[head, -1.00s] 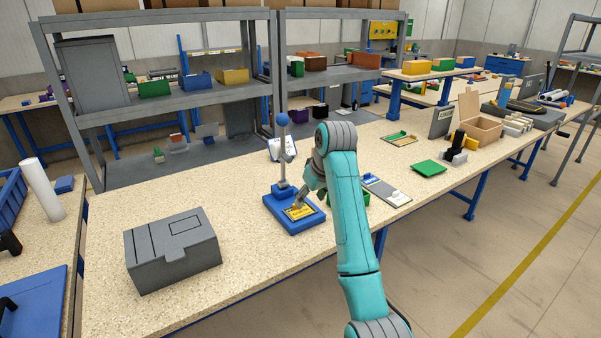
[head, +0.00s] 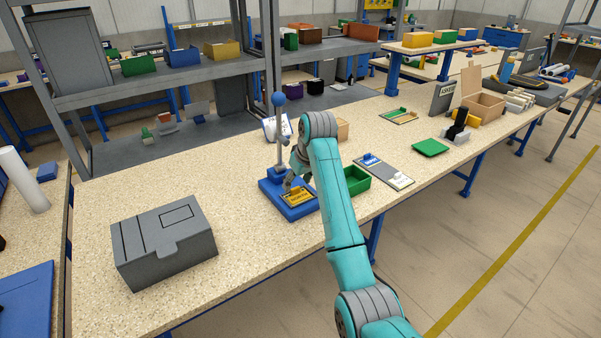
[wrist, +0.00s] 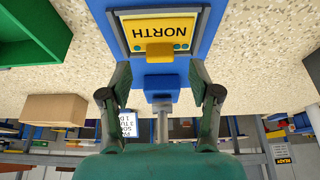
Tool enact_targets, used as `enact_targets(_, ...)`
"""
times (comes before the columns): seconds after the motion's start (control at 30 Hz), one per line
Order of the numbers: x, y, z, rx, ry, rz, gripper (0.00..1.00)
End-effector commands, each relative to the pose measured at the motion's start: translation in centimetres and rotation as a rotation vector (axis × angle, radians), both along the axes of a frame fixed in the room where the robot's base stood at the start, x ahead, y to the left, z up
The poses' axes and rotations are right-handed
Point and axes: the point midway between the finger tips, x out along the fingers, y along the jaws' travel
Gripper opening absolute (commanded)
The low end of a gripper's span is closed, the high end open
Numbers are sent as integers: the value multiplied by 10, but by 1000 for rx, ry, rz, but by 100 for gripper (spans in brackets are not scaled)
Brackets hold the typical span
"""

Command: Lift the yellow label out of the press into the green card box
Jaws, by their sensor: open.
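The yellow label (head: 295,196), printed NORTH, lies flat in the blue base of the press (head: 290,208). In the wrist view the label (wrist: 158,33) appears upside down in its frame on the press (wrist: 198,50), with a tab on its near edge. My gripper (head: 297,181) is over the press, close to the label. In the wrist view my gripper (wrist: 160,72) is open, its fingers to either side and nothing between them. The green card box (head: 345,186) stands just right of the press, partly behind my arm. Its corner (wrist: 45,48) shows at the wrist view's upper left.
A grey box (head: 165,245) stands left on the speckled bench. A grey board with small tags (head: 384,170) lies right of the green box. A cardboard box (wrist: 52,110) stands behind the press. The bench between grey box and press is clear.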

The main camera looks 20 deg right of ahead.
Motion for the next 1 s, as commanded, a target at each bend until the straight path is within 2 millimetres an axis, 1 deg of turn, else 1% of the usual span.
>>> enact_targets(0.1, 5, 2, -14, -1, 2, 0, 62)
enact_targets(0.23, 9, 3, -22, 0, 1, 0, 62)
enact_targets(0.37, 10, 3, -25, 0, 0, 0, 62)
enact_targets(0.6, 10, 3, -25, -1, 0, 0, 62)
enact_targets(0.67, 10, 3, -25, 0, 0, 0, 48)
enact_targets(0.7, 10, 3, -25, 0, 0, 0, 38)
enact_targets(0.77, 10, 3, -25, 0, 0, 0, 22)
enact_targets(0.8, 10, 3, -25, 0, 0, 0, 12)
enact_targets(0.83, 10, 3, -25, 0, 0, 0, 5)
enact_targets(0.87, 10, 3, -25, 0, 0, 0, 0)
enact_targets(0.97, 10, 3, -25, 0, 0, 0, 0)
enact_targets(1.0, 10, 3, -25, 0, 0, 0, 22)
